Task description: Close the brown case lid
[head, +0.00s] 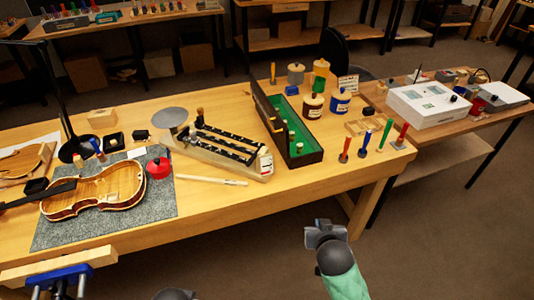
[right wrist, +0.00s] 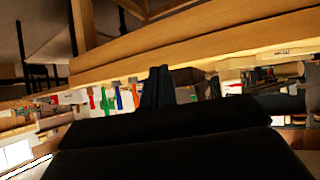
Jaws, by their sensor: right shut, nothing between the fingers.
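The brown case (head: 312,157) stands on the workbench right of centre in the head view. Its inside is green and holds several small pale and brass pieces. The case lid (head: 267,116) is open and stands up along the left side of the case, leaning slightly. My right gripper (head: 325,228) is in front of the bench's front edge, below and apart from the case. In the right wrist view its dark fingers (right wrist: 157,85) are together with nothing between them. A dark rounded part of me shows at the bottom edge of the head view; my left gripper cannot be made out.
A balance scale (head: 215,145) stands just left of the case. Jars (head: 313,106) stand behind it, and upright coloured tools (head: 363,143) stand to its right. A violin (head: 95,190) lies on a grey mat (head: 150,212) at the left. The front bench strip below the case is clear.

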